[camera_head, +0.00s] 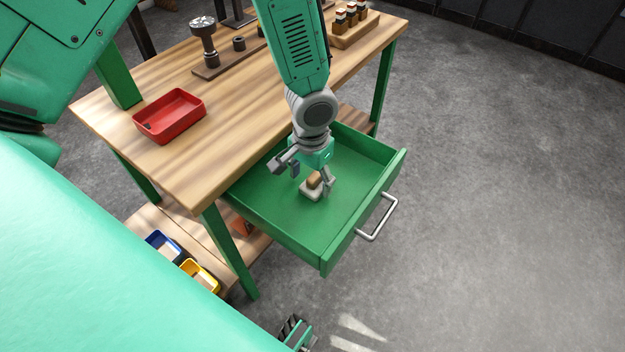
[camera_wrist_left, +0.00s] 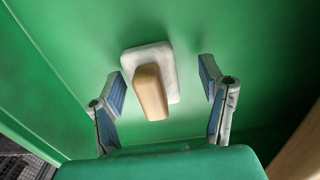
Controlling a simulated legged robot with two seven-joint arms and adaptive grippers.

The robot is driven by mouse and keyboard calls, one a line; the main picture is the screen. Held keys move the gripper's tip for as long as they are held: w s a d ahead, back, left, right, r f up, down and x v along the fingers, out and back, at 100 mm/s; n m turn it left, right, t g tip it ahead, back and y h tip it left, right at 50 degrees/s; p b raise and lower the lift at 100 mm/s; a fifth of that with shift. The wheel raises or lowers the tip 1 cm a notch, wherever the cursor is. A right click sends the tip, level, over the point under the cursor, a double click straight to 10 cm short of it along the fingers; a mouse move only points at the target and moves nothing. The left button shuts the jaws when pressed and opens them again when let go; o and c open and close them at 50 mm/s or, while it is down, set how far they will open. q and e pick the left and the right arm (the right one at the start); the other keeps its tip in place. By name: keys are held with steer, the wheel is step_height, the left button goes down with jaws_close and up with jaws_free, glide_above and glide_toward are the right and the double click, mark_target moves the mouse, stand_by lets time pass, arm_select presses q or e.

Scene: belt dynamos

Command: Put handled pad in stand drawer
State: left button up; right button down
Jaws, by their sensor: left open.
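The handled pad (camera_head: 311,193) has a pale grey-white base and a tan handle. It lies on the floor of the open green stand drawer (camera_head: 262,205), handle up. The pad also shows in the left wrist view (camera_wrist_left: 153,85). My left gripper (camera_head: 304,176) is open above the drawer floor, with its fingers on either side of the pad. In the wrist view, gaps show between both fingers and the pad. A small part of my right gripper (camera_head: 296,332) shows at the bottom edge; its opening cannot be made out.
The drawer's metal handle (camera_head: 379,217) sticks out over the floor. A red tray (camera_head: 170,116) is on the wooden bench top (camera_head: 215,150), with a dark metal fixture and a wooden block with pegs (camera_head: 355,29) behind. Blue and yellow bins (camera_head: 201,276) stand on the lower shelf.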

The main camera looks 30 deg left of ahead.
mark_target(314, 175)
arm_select(q)
steer(key=r+p, duration=0.1)
steer(key=r, duration=0.2)
steer(key=r+p, duration=0.1)
steer(key=r, duration=0.3)
steer(key=r+p, duration=0.1)
steer(key=r, duration=0.2)
steer(key=shift+d+r, duration=0.15)
steer(key=shift+d, duration=0.2)
steer(key=shift+a+r, duration=0.2)
steer(key=shift+r, duration=0.2)
arm_select(e)
step_height(314, 175, up, 4)
steer(key=shift+f, duration=0.1)
arm_select(q)
steer(key=shift+d, duration=0.1)
arm_select(e)
steer(key=shift+d, duration=0.15)
